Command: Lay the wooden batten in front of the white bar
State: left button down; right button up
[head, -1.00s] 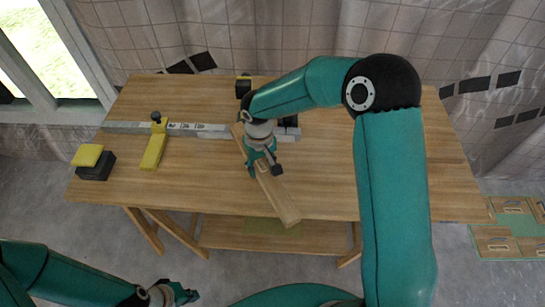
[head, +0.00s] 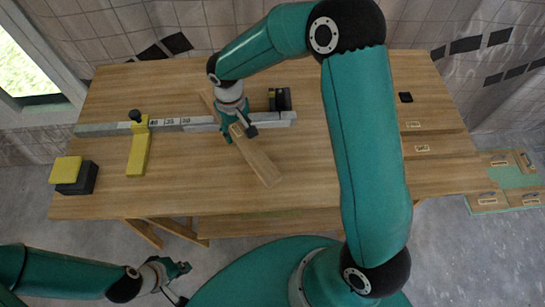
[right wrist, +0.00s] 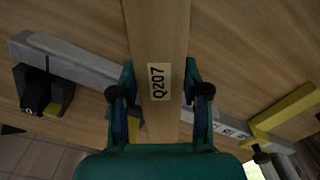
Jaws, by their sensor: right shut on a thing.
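The wooden batten (head: 262,165) slants across the table, its far end beyond the white bar and its near end toward the table's front edge. My right gripper (head: 238,136) is shut on it near the middle. In the right wrist view the batten (right wrist: 157,35), labelled Q207, runs between the fingers (right wrist: 155,100) and crosses over the bar (right wrist: 75,64). I cannot tell its height above the bar. The pale grey-white bar (head: 185,123) lies left to right on the table, partly hidden by the gripper. My left gripper (head: 181,283) looks open and empty, low at the front left.
A yellow stop (head: 138,155) with a black knob crosses the bar at left. A black block (head: 280,99) sits at the bar's right end. A yellow-topped black block (head: 67,171) is at the table's left. The table front (head: 200,190) is clear between stop and batten.

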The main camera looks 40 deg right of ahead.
jog(key=shift+d+r, duration=0.1)
jog(key=shift+d, duration=0.05)
jog(key=shift+d+r+n, duration=0.2)
jog(key=shift+n, duration=0.1)
jog(key=d+r+n+b, duration=0.4)
jog(key=r+n, duration=0.1)
jog(key=r, duration=0.1)
notch_tip(320, 180, up, 8)
jog(key=f+n+b, duration=0.1)
jog(key=n+b, duration=0.2)
jog(key=n, duration=0.3)
send_over(272, 144)
notch_tip(272, 144, down, 19)
jog(key=shift+a, duration=0.1)
jog(key=shift+b, duration=0.3)
jog(key=o, duration=1.3)
